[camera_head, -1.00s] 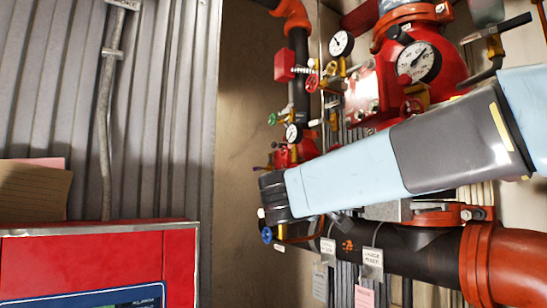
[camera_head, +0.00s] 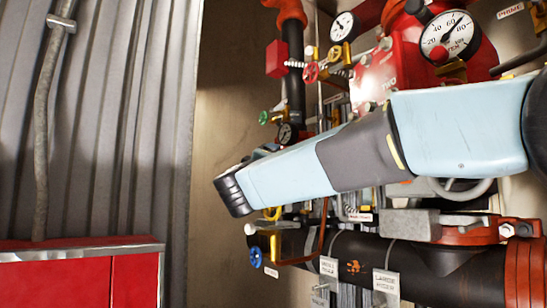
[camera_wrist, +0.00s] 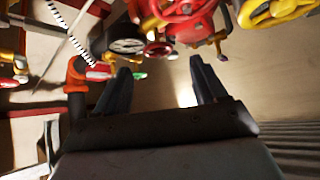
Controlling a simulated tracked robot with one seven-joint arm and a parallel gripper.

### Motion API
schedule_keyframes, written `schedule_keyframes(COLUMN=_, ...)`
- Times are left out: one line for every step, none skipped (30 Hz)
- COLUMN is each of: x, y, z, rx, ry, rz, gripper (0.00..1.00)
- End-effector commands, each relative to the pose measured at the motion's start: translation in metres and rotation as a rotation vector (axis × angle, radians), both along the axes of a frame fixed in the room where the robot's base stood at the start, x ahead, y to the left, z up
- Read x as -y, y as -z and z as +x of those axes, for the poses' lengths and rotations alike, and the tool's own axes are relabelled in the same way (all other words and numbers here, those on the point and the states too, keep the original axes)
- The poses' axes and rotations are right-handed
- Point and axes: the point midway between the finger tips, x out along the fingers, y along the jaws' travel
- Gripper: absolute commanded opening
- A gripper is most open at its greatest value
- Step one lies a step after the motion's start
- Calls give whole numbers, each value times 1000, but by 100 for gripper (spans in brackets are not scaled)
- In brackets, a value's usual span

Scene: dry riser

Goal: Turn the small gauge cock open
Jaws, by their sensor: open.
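My gripper (camera_wrist: 160,82) is open and empty in the wrist view, its two dark fingers spread apart. A small dark-faced gauge (camera_wrist: 127,45) shows just beyond the left finger, with a small red handwheel (camera_wrist: 157,48) beside it.
A green handwheel (camera_head: 263,117), a red handwheel (camera_head: 310,73) and a blue handwheel (camera_head: 256,258) crowd around my arm. A large black pipe (camera_head: 440,262) runs below it. A yellow handwheel (camera_wrist: 272,12) is at the wrist view's top right. A red cabinet (camera_head: 60,285) stands lower left.

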Motion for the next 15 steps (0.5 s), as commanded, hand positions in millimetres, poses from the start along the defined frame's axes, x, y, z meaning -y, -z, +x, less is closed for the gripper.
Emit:
schedule_keyframes(x=2, y=-3, z=9, rx=1, ry=1, rz=0, gripper=71)
schedule_keyframes(x=4, y=-5, z=14, rx=0, ry=2, rz=0, gripper=71)
schedule_keyframes(x=5, y=-8, z=20, rx=0, ry=1, rz=0, gripper=71)
schedule_keyframes(x=7, y=-10, z=24, rx=0, ry=1, rz=0, gripper=71)
schedule_keyframes(x=8, y=-12, z=29, rx=-1, ry=2, rz=1, gripper=71)
schedule_keyframes(x=9, y=-14, z=34, rx=-1, ry=2, rz=1, gripper=71)
schedule_keyframes(x=10, y=-16, z=38, rx=0, ry=1, rz=0, gripper=71)
schedule_keyframes(x=12, y=-17, z=42, rx=-1, ry=2, rz=0, gripper=71)
schedule_keyframes(x=13, y=-19, z=46, rx=-1, ry=2, rz=1, gripper=71)
schedule_keyframes(x=14, y=-21, z=49, rx=0, ry=1, rz=0, gripper=71)
schedule_keyframes(x=14, y=-22, z=52, rx=-1, ry=0, rz=1, gripper=71)
schedule_keyframes(x=15, y=-23, z=55, rx=-1, ry=0, rz=1, gripper=71)
schedule_keyframes(x=16, y=-24, z=57, rx=-1, ry=2, rz=1, gripper=71)
schedule_keyframes(x=17, y=-25, z=59, rx=-1, ry=2, rz=1, gripper=71)
schedule_keyframes(x=17, y=-25, z=61, rx=0, ry=1, rz=0, gripper=71)
